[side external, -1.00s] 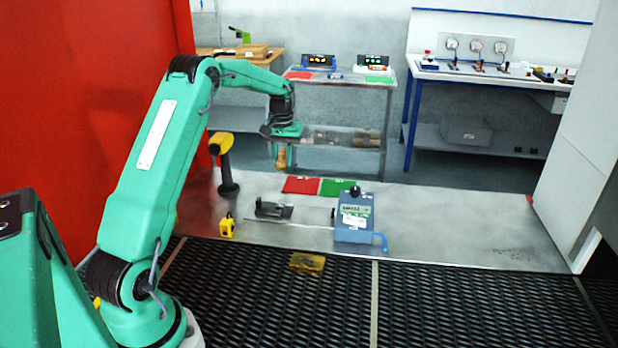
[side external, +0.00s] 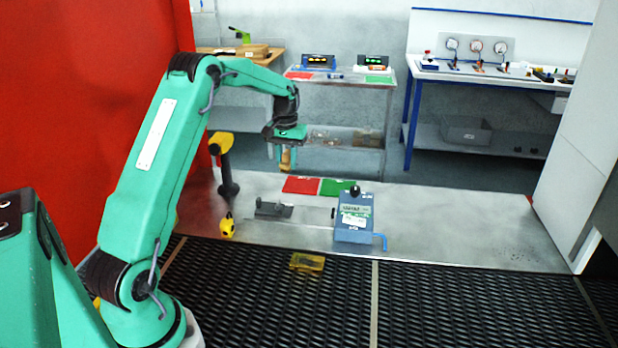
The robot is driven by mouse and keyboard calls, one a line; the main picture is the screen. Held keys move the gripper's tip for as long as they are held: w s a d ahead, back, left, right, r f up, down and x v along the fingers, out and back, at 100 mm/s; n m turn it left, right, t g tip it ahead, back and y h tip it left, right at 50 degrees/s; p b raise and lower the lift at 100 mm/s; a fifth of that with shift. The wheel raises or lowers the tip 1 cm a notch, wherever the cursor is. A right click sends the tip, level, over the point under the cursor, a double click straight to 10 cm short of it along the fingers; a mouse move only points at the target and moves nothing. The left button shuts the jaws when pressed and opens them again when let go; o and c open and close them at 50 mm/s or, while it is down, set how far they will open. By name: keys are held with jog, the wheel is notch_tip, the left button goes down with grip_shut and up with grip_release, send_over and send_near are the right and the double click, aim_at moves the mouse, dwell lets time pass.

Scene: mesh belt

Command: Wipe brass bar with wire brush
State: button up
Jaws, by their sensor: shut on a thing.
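A short brass-coloured block (side external: 307,262), which looks like the brass bar, lies on the dark mesh belt (side external: 320,310) near its far edge. My gripper (side external: 287,153) points down above the far part of the metal plate, behind the block and well above it. It is shut on a small tan-brown thing (side external: 286,160), which seems to be the wire brush. Its bristles are too small to make out. The held thing and the block are clearly apart.
A blue-grey device (side external: 355,222) with a black knob stands on the metal plate (side external: 460,225), beside a dark clamp-like part (side external: 273,209). Red (side external: 300,185) and green (side external: 337,187) mats lie behind. A yellow-black post (side external: 226,165) and small yellow object (side external: 227,226) stand left. The plate's right side is clear.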

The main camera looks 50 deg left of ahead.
jog(key=d+m, duration=0.8)
jog(key=d, duration=0.7)
jog(key=m, duration=0.9)
send_over(317, 264)
jog(key=w+d, duration=0.1)
jog(key=d, duration=0.1)
jog(key=f, duration=0.1)
jog(key=shift+a+f, duration=0.15)
jog(key=shift+f, duration=1.9)
jog(key=shift+a+f, duration=0.15)
jog(key=shift+f, duration=1.85)
jog(key=shift+s+a+f, duration=0.1)
jog(key=shift+s+a, duration=0.4)
jog(key=shift+a, duration=0.15)
jog(key=shift+c, duration=0.3)
jog(key=shift+s+a, duration=1.1)
jog(key=shift+a, duration=0.2)
jog(key=shift+s+a, duration=1.1)
jog(key=shift+a, duration=0.15)
jog(key=shift+w+d, duration=1.35)
jog(key=shift+d, duration=0.25)
jog(key=shift+w+d, duration=1.3)
jog(key=shift+d, duration=0.25)
jog(key=shift+w+d+r, duration=0.1)
jog(key=shift+r, duration=0.1)
notch_tip(317, 264, up, 8)
jog(key=shift+f, duration=0.15)
